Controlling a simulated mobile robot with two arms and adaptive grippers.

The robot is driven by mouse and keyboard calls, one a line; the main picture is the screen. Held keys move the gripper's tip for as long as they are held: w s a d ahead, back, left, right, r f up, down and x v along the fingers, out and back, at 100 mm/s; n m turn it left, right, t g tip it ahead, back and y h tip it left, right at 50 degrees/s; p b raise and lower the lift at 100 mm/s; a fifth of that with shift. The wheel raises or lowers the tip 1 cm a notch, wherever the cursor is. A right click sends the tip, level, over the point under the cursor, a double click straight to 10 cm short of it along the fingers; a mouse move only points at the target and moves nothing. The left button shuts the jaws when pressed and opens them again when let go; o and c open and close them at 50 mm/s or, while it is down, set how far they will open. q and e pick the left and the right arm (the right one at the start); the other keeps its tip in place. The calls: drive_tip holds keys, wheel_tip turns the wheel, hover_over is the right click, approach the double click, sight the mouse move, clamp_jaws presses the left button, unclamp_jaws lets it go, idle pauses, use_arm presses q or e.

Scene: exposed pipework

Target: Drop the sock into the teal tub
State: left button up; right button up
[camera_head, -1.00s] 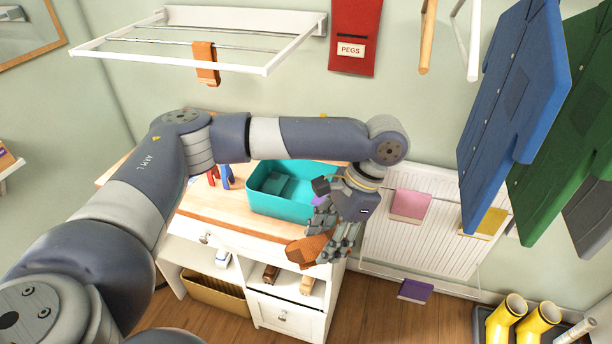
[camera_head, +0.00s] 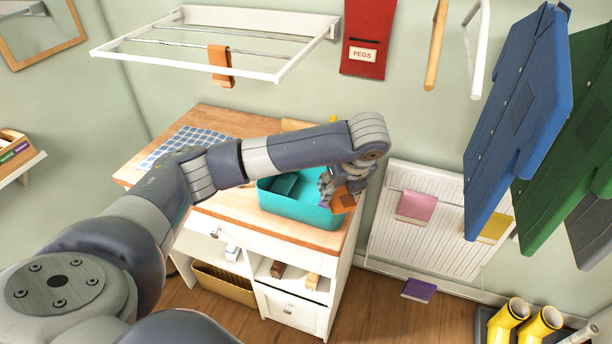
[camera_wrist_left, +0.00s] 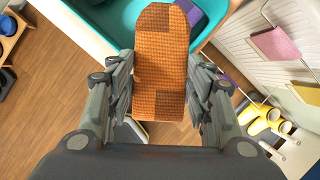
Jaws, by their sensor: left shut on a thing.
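The teal tub (camera_head: 290,208) stands on the wooden top of a white cabinet. It also shows at the top of the left wrist view (camera_wrist_left: 82,14), partly hidden. My left gripper (camera_head: 338,190) is at the tub's right end, shut on an orange-brown sock (camera_head: 343,203). In the left wrist view the sock (camera_wrist_left: 160,50) stands out between the fingers, its far end overlapping the tub in the picture. I cannot tell whether the sock is fully inside the rim. My right gripper is not in view.
Another orange cloth (camera_head: 221,66) hangs on the wall rack (camera_head: 215,40). A purple thing (camera_wrist_left: 188,10) shows beside the sock at the tub. A blue checked cloth (camera_head: 185,143) lies on the cabinet top (camera_head: 235,122). A radiator (camera_head: 430,225) and hanging coats (camera_head: 520,110) are on the right.

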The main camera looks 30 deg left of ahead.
use_arm(q)
drive_tip(key=w+a+r+m+t+h+p, duration=0.15)
drive_tip(key=w+a+m, duration=0.25)
drive_tip(key=a+m, duration=0.4)
drive_tip(key=shift+h, duration=0.55)
drive_tip(key=f+p, duration=0.1)
drive_tip(key=f, duration=0.2)
drive_tip(key=a+f+p, duration=0.1)
drive_tip(key=f, duration=0.2)
drive_tip(key=f+p, duration=0.1)
drive_tip(key=f, duration=0.2)
drive_tip(key=shift+s+a, duration=0.15)
drive_tip(key=shift+s, duration=0.15)
drive_tip(key=shift+f+n, duration=0.3)
drive_tip(key=shift+f, duration=0.25)
drive_tip(key=shift+f, duration=0.2)
drive_tip(key=o, duration=1)
